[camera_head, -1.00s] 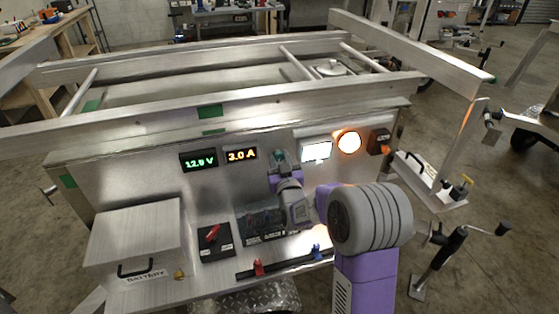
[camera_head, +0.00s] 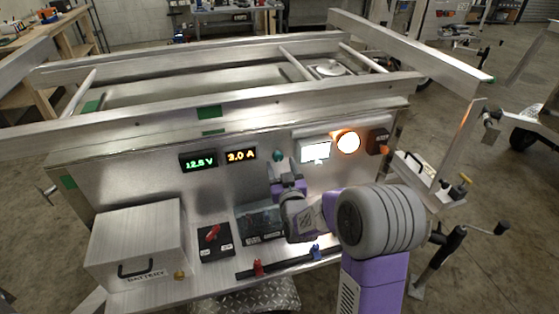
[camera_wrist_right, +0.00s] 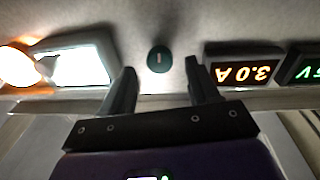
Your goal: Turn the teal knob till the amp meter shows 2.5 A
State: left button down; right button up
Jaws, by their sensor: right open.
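The teal knob (camera_head: 279,155) is on the upright metal panel, right of the amp meter (camera_head: 241,155). In the right wrist view the knob (camera_wrist_right: 159,60) is round and dark teal with a pale mark. The amp meter (camera_wrist_right: 243,74) shows upside down there and reads 3.0 A in orange. My right gripper (camera_head: 288,182) is just below the knob in the head view. In the wrist view its two fingers (camera_wrist_right: 160,72) are spread and empty, with the knob beyond the gap and not touched. My left gripper is not in view.
A green voltmeter (camera_head: 199,161) is left of the amp meter. A lit white work light (camera_head: 315,151) and a round amber lamp (camera_head: 348,142) are to the right of the knob. Below are a red switch (camera_head: 212,233) and a battery box (camera_head: 137,245).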

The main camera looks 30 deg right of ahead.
jog(key=shift+v, duration=2.15)
